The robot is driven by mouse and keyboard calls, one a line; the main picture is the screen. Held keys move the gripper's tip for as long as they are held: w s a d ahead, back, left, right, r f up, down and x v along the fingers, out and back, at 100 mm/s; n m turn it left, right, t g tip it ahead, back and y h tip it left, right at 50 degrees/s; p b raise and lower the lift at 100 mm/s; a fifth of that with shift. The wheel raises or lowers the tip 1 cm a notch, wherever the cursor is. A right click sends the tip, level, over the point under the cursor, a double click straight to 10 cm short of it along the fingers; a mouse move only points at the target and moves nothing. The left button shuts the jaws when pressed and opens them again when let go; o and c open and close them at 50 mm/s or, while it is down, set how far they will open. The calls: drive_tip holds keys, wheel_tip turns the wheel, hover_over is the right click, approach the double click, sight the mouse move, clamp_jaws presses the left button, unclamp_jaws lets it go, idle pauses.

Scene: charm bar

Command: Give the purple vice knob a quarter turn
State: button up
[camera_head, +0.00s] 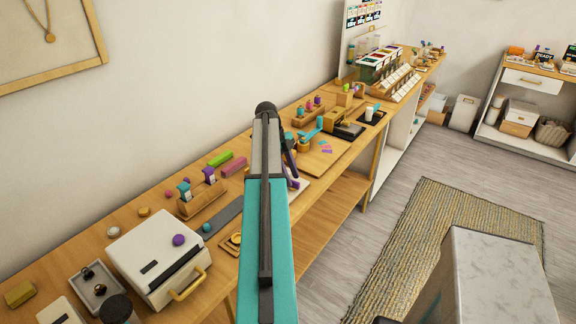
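I cannot single out the purple vice knob for sure. A small purple part (294,183) shows just right of my arm, at the worktop's front edge, mostly covered by the arm; I cannot tell whether it belongs to a vice. A round purple knob (178,240) sits on the white boxy machine (150,262) at the lower left, clear of my arm. My teal arm rises through the middle of the view and covers part of the worktop. My gripper does not show; it seems hidden behind the arm.
A marble-topped block (495,280) stands at the lower right.

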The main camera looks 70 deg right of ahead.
drive_tip(key=shift+x, duration=0.8)
drive_tip(key=shift+c, duration=0.3)
clamp_jaws()
drive_tip(key=c, duration=0.8)
unclamp_jaws()
